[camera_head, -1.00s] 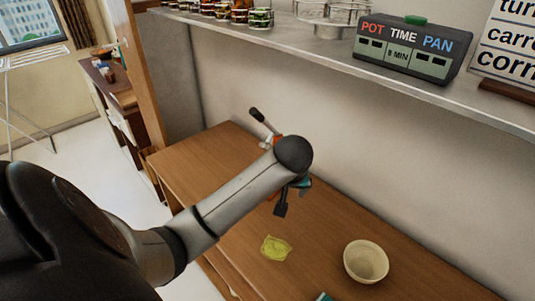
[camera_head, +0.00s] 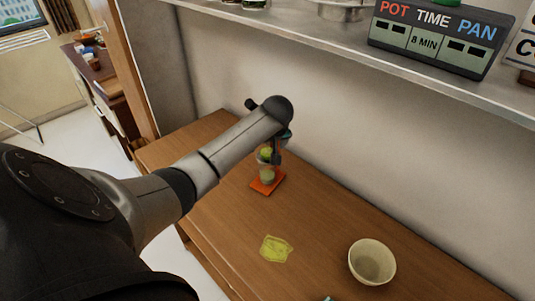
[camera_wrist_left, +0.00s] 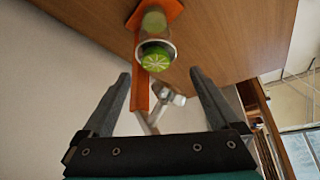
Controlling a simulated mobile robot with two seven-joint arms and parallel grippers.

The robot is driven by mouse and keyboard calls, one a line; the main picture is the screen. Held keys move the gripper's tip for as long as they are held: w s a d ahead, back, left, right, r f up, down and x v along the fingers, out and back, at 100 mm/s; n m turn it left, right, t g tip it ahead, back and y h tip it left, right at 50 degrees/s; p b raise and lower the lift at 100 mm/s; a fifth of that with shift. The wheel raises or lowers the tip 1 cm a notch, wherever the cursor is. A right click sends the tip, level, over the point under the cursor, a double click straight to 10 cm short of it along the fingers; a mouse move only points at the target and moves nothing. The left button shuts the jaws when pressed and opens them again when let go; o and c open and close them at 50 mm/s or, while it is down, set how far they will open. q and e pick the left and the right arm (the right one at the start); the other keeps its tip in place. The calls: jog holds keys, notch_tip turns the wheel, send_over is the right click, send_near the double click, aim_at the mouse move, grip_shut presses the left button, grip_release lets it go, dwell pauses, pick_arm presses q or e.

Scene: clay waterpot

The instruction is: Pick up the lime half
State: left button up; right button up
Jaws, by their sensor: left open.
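The lime half (camera_wrist_left: 156,61) shows its pale green cut face in the left wrist view. It sits at the mouth of a metal holder on an orange-framed press (camera_wrist_left: 141,85), above a greenish glass (camera_wrist_left: 153,22). In the head view the lime half (camera_head: 265,153) is partly hidden by my gripper, above the orange base (camera_head: 267,183). My left gripper (camera_wrist_left: 160,75) is open and empty. Its fingers point toward the press, with the lime half between them in the picture and apparently beyond the tips. My right gripper is not in view.
A lever with a pale metal joint (camera_wrist_left: 167,98) stands close by the press, between my fingers in the picture. A yellow-green flat item (camera_head: 276,249) and a cream bowl (camera_head: 372,262) are on the wooden table. A wall and shelf holding a timer (camera_head: 436,38) are behind.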

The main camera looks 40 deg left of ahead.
aim_at(267, 151)
pick_arm(q)
jog(key=shift+w+b+x, duration=0.2)
jog(key=shift+b+x, duration=0.1)
jog(key=shift+x, duration=1.25)
jog(key=shift+w+b+x, duration=0.15)
jog(key=shift+b+x, duration=0.1)
jog(key=shift+x, duration=1.3)
jog(key=shift+d+r, duration=0.1)
jog(key=shift+d, duration=0.05)
jog(key=shift+c, duration=0.4)
grip_shut()
jog(key=shift+r, duration=0.15)
